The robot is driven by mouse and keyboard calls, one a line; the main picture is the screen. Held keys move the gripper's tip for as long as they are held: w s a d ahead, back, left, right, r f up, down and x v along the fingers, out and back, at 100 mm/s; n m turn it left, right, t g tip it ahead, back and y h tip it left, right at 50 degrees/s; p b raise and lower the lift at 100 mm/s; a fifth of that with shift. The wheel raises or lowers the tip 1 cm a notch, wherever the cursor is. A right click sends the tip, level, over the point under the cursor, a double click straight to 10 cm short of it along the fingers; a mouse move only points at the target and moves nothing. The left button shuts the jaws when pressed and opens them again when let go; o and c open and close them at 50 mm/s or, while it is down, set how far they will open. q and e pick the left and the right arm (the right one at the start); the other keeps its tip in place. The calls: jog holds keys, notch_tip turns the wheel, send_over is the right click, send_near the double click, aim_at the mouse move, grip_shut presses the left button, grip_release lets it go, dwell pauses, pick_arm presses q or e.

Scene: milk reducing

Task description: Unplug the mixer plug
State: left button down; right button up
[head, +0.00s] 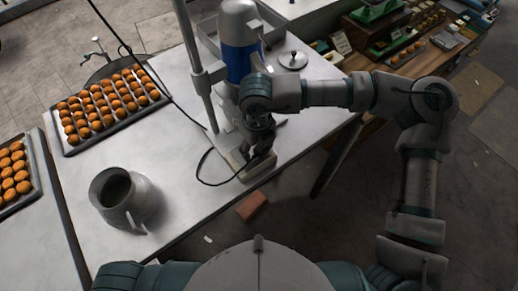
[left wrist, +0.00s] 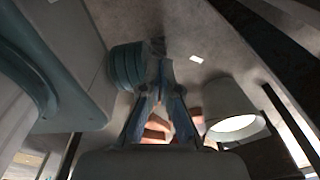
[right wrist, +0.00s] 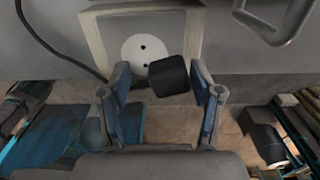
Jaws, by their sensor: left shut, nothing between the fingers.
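In the right wrist view a beige socket block (right wrist: 100,28) has a white round socket face (right wrist: 140,48) with two dark holes showing. A black plug (right wrist: 168,77) lies off the holes, to their lower right. My right gripper (right wrist: 162,80) is open around it. The plug is close to the right finger, with a clear gap to the left finger. A black cable (right wrist: 45,42) runs in from the left. In the head view my right gripper (head: 260,150) is at the mixer's (head: 240,45) base. My left gripper (left wrist: 160,75) is shut and empty, low beside the table.
On the table (head: 180,200) stand a metal pot (head: 125,200) and a tray of orange buns (head: 105,110). A second bun tray (head: 15,175) is at far left. A reddish brick (head: 251,205) lies below the table's front edge. The table's middle is clear.

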jog(key=shift+a, duration=0.45)
jog(key=shift+w+a+f, duration=0.1)
jog(key=shift+w+a, duration=0.05)
jog(key=shift+a, duration=0.45)
jog(key=shift+w+a, duration=0.15)
jog(key=shift+a, duration=0.45)
jog(key=shift+d+b, duration=0.35)
jog(key=d, duration=0.2)
jog(key=shift+d, duration=0.4)
jog(key=shift+a, duration=0.85)
jog(key=shift+b, duration=0.35)
jog(key=shift+d, duration=0.2)
jog(key=shift+c, duration=0.2)
jog(key=shift+d, duration=0.1)
grip_shut()
pick_arm(q)
jog(key=shift+s+a+f, duration=0.15)
jog(key=shift+a+f, duration=0.75)
jog(key=shift+a, duration=0.05)
